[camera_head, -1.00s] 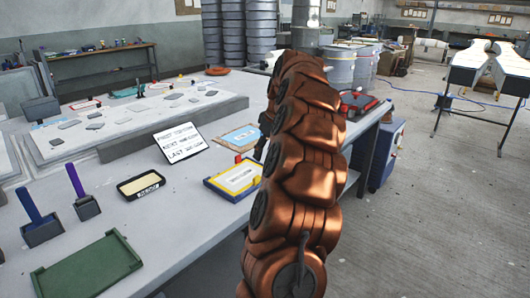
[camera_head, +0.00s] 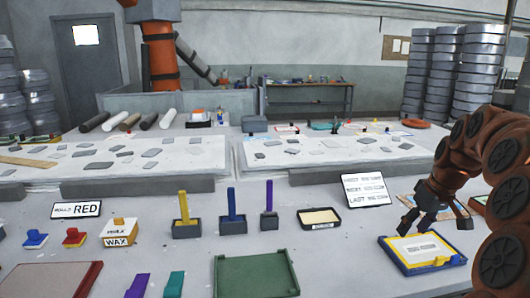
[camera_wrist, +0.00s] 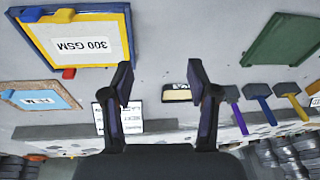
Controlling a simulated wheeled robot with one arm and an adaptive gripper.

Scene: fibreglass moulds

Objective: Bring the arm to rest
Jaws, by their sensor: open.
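My copper-coloured arm (camera_head: 485,150) reaches in from the right side of the head view. My gripper (camera_head: 434,222) hangs fingers-down, just above or beside the far edge of a yellow-and-blue framed tray (camera_head: 446,262); I cannot tell the exact height. In the wrist view my gripper (camera_wrist: 160,82) shows two dark fingers spread apart with nothing between them. That view also shows the tray's frame (camera_wrist: 128,38), with a "300 GSM" label, to the left of the fingers.
A lettered sign (camera_head: 366,191) and a black box with a cream top (camera_head: 320,218) stand left of the gripper. A green tray (camera_head: 255,276) lies at the front. Handled tools in holders (camera_head: 232,224) and a WAX block (camera_head: 119,232) are farther left. Bare table lies between them.

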